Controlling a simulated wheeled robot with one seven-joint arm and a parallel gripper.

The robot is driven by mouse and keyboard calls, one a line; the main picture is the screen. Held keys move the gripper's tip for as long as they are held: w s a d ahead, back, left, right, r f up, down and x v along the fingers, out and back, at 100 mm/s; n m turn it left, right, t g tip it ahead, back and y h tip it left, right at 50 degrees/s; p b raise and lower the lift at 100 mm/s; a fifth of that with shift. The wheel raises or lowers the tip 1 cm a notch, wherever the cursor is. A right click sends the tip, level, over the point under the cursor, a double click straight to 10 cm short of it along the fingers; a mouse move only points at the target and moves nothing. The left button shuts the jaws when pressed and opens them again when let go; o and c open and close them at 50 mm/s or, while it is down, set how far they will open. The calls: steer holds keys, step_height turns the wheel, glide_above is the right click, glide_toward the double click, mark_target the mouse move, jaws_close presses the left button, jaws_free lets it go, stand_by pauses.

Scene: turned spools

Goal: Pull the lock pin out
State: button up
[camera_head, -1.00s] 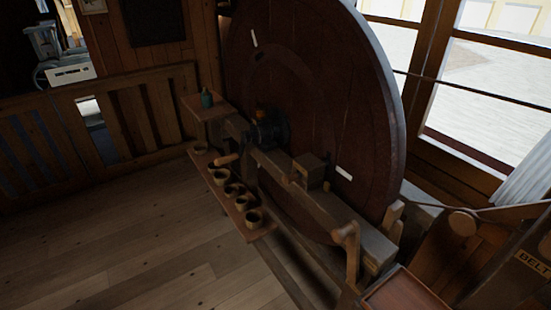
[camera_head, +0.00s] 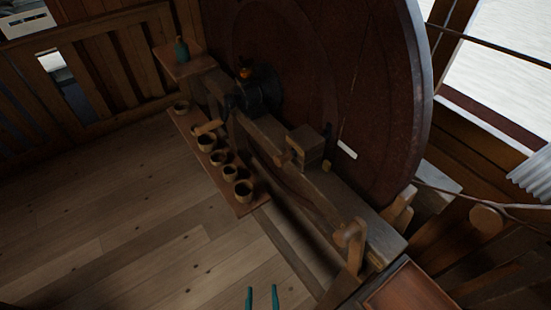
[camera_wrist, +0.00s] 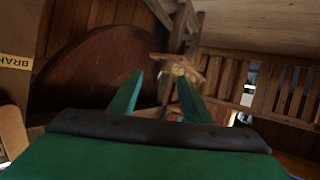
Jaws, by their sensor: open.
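My gripper (camera_head: 262,292) shows at the bottom of the head view as two teal fingers, apart with nothing between them; it is also in the wrist view (camera_wrist: 160,76). A small orange knob (camera_head: 245,73) stands on the dark headstock (camera_head: 260,92) of the lathe, in front of the big wheel (camera_head: 370,90). I cannot tell for sure whether this knob is the lock pin. My gripper is well away from the headstock, near the bottom edge of the picture. In the wrist view the wheel (camera_wrist: 95,75) lies left of the fingers.
The wooden lathe bed (camera_head: 335,190) runs from the headstock towards the front right, with a wooden block (camera_head: 306,146) on it. A low shelf (camera_head: 245,207) holds several small cups. The floor left of the shelf is clear.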

steer(key=w+h, duration=0.2)
steer(key=w, duration=0.9)
steer(key=m+g+h, duration=0.3)
steer(key=m+h, duration=1)
steer(key=m, duration=0.3)
glide_toward(276, 163)
steer(key=x, duration=1)
steer(key=shift+w+d+r, duration=0.1)
steer(key=shift+w+d, duration=0.15)
steer(key=shift+w, duration=0.1)
steer(key=shift+a+n, duration=0.15)
steer(key=shift+n, duration=0.15)
steer(key=c, duration=0.3)
steer(key=shift+s, duration=0.1)
jaws_close()
steer(key=shift+d, duration=0.2)
